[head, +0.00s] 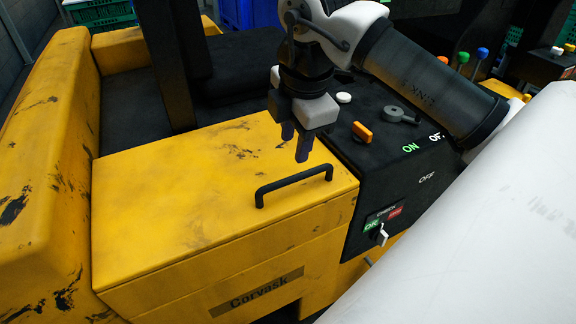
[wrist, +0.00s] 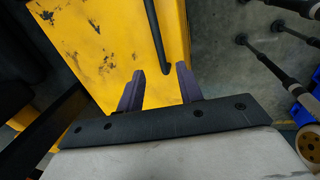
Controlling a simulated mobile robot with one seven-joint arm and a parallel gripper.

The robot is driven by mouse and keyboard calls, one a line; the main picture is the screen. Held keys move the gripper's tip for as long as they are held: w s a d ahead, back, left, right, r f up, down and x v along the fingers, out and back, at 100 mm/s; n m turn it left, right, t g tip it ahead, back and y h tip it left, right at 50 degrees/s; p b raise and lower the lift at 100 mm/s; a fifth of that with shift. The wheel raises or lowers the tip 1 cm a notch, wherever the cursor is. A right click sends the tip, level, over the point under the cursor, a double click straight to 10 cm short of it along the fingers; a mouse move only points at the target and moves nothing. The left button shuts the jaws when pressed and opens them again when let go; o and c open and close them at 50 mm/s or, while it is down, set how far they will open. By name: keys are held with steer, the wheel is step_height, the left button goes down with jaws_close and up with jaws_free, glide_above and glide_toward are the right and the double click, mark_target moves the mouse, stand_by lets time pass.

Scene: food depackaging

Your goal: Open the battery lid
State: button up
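The battery lid (head: 190,195) is the worn yellow top panel of the vehicle's box, and it lies closed and flat. A black bar handle (head: 294,186) stands on it near its front right edge. My gripper (head: 295,148) points down above the lid, behind the handle and apart from it in the head view. In the wrist view my gripper (wrist: 158,82) has two dark fingers spread with a gap between them and nothing held. The handle (wrist: 155,35) shows just beyond the fingertips there, running up out of frame, with the yellow lid (wrist: 105,45) beside it.
A black control panel (head: 400,165) with an orange knob (head: 362,132), a grey lever and a white switch (head: 378,234) adjoins the lid on the right. A yellow side wall (head: 45,150) rises at left.

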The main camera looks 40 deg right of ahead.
mark_target(288, 179)
steer(key=f+b, duration=0.1)
steer(key=f, duration=0.2)
steer(key=w+f+b, duration=0.1)
steer(key=f, duration=0.2)
steer(key=w+f+b, duration=0.1)
steer(key=f, duration=0.2)
steer(key=shift+d+f+b, duration=0.2)
steer(key=shift+f+b, duration=0.15)
steer(key=shift+f, duration=0.05)
steer(key=shift+c, duration=0.2)
jaws_close()
